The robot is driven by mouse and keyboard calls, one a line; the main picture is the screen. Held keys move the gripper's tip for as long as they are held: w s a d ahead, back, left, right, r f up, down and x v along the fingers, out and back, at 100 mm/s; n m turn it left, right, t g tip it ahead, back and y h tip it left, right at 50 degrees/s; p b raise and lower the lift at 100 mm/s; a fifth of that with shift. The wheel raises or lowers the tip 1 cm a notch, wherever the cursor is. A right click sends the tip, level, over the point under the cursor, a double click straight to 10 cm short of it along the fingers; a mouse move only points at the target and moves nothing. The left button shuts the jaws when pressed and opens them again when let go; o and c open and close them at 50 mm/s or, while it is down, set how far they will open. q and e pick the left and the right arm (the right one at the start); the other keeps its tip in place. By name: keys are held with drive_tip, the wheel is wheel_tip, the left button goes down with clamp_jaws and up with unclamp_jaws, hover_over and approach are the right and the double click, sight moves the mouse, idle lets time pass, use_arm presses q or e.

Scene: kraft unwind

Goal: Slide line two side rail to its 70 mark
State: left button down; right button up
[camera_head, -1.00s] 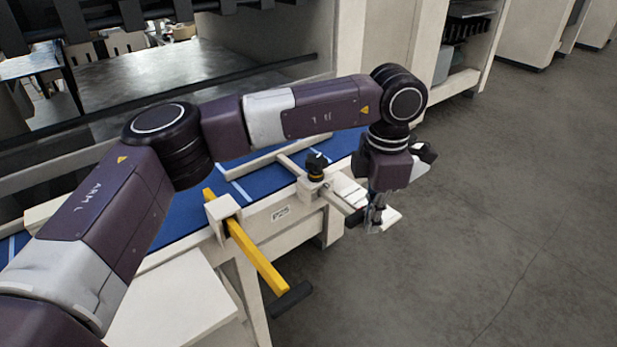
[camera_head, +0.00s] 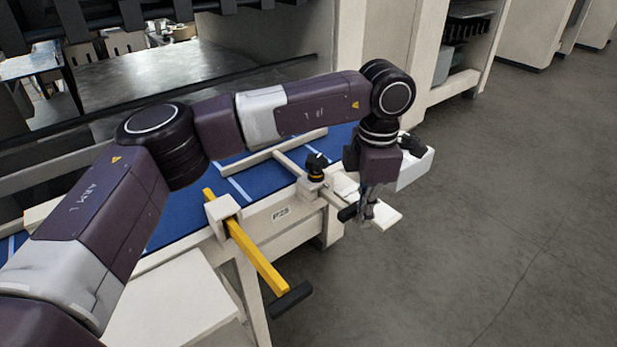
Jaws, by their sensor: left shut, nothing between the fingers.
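A pale side rail (camera_head: 262,156) lies over the blue belt (camera_head: 240,190), partly hidden behind my left arm. A pale rod (camera_head: 292,165) runs from it through a clamp block with a black knob (camera_head: 316,167) at the belt's near edge. The rod ends in a black grip (camera_head: 347,212) outside the frame. My left gripper (camera_head: 364,217) points down and is shut and empty, right beside the outer end of this grip. I cannot tell whether they touch. The scale and its 70 mark cannot be read. My right gripper is not in view.
A yellow bar (camera_head: 256,257) with a black grip sticks out through a second block (camera_head: 222,209) to the left. A small label plate (camera_head: 280,213) is on the frame. A white tray-like part (camera_head: 415,168) is behind my gripper. The floor at right is clear.

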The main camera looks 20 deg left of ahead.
use_arm(q)
drive_tip(key=shift+w+a, duration=0.5)
drive_tip(key=shift+a, duration=0.2)
drive_tip(key=shift+w+a, duration=0.5)
drive_tip(key=shift+a, duration=0.2)
drive_tip(key=shift+s+d, duration=0.1)
drive_tip(key=shift+d, duration=0.05)
idle(0.4)
drive_tip(key=shift+s+d, duration=0.55)
drive_tip(key=shift+d, duration=0.2)
wheel_tip(320, 180, up, 9)
drive_tip(key=p, duration=0.5)
hover_over(353, 205)
drive_tip(key=s+d, duration=0.1)
drive_tip(key=d, duration=0.1)
drive_tip(key=shift+a, duration=0.25)
